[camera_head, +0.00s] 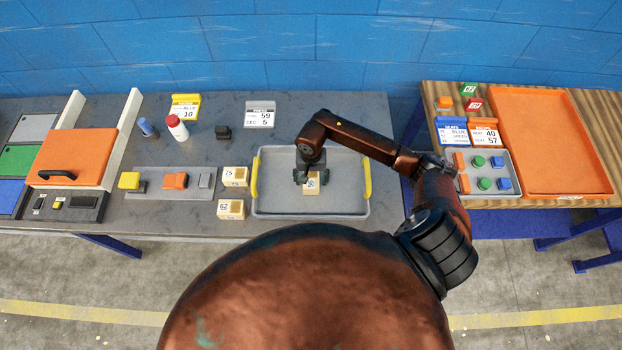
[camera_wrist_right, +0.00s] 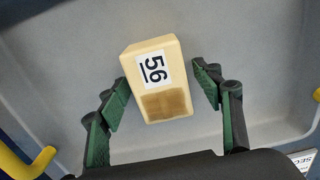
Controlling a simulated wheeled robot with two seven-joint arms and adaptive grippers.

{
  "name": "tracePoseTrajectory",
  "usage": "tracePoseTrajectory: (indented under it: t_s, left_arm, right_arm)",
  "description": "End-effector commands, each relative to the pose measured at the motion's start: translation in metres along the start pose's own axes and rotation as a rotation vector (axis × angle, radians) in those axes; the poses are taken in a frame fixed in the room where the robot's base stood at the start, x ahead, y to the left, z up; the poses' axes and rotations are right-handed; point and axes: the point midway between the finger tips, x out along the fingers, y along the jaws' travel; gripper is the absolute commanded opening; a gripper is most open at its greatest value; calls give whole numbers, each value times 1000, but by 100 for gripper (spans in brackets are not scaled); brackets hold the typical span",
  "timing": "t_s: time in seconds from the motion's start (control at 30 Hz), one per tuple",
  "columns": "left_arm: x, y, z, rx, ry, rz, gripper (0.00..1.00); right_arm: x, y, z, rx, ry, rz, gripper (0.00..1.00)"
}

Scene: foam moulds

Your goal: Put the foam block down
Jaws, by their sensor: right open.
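A cream foam block (camera_head: 311,187) with a number label lies in the grey tray (camera_head: 350,200), near its middle. In the right wrist view the block (camera_wrist_right: 160,104) shows the label 56 and a brown patch at its near end. My right gripper (camera_head: 304,178) is over the tray at the block. In the wrist view its green-padded fingers (camera_wrist_right: 160,88) are open, one on each side of the block, with gaps between pads and block. The block appears to rest on the tray floor (camera_wrist_right: 250,100). My left gripper is not in view.
Two more cream blocks, labelled 75 (camera_head: 235,177) and 62 (camera_head: 231,209), stand left of the tray, close to its yellow handle (camera_head: 254,178). A red-and-white bottle (camera_head: 177,128) and a dark block (camera_head: 223,132) stand farther back. The tray's right half is clear.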

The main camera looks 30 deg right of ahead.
Motion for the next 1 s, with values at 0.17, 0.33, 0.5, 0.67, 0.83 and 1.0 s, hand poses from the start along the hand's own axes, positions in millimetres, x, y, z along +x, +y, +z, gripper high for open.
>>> tracePoseTrajectory:
  t_s: [0.17, 0.33, 0.5, 0.67, 0.83, 1.0]
  left_arm:
    - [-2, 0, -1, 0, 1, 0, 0]
    - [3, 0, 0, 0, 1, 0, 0]
    - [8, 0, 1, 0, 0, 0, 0]
    - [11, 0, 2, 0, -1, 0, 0]
    - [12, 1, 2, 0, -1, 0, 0]
    - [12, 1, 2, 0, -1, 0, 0]
  right_arm:
    - [-11, 0, -2, -1, 4, -1, 60]
    - [-43, 0, -3, -2, 7, 0, 60]
    - [-79, 0, -2, -1, 6, 1, 60]
    - [-106, 0, -1, -1, 4, 0, 60]
    - [-120, 0, 0, 0, 0, 0, 60]
    - [-123, 0, 0, 1, -1, 0, 60]
